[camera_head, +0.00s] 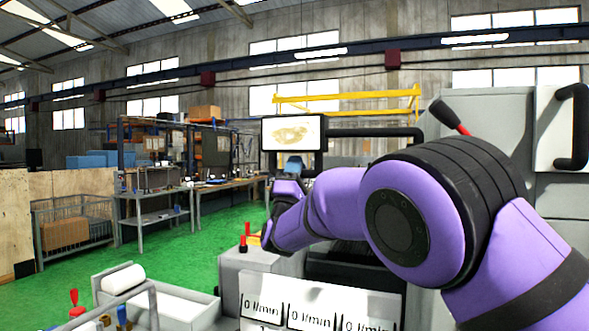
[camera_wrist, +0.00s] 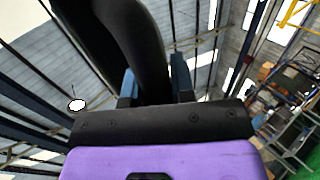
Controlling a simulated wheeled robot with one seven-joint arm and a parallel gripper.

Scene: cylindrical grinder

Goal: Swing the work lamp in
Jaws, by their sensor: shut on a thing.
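My gripper (camera_wrist: 155,82) has its two blue fingers on either side of a thick black curved piece (camera_wrist: 135,40) in the wrist view and is shut on it. I cannot tell for sure whether this piece is part of the work lamp. In the head view my gripper (camera_head: 292,166) is small and far out, just below a lit screen (camera_head: 292,132). The piece it holds is not clear there. No lamp head can be made out with certainty in either view.
A black bar (camera_head: 375,132) runs right from the screen. The grey machine (camera_head: 480,115) with a red-tipped lever (camera_head: 463,129) stands behind my arm.

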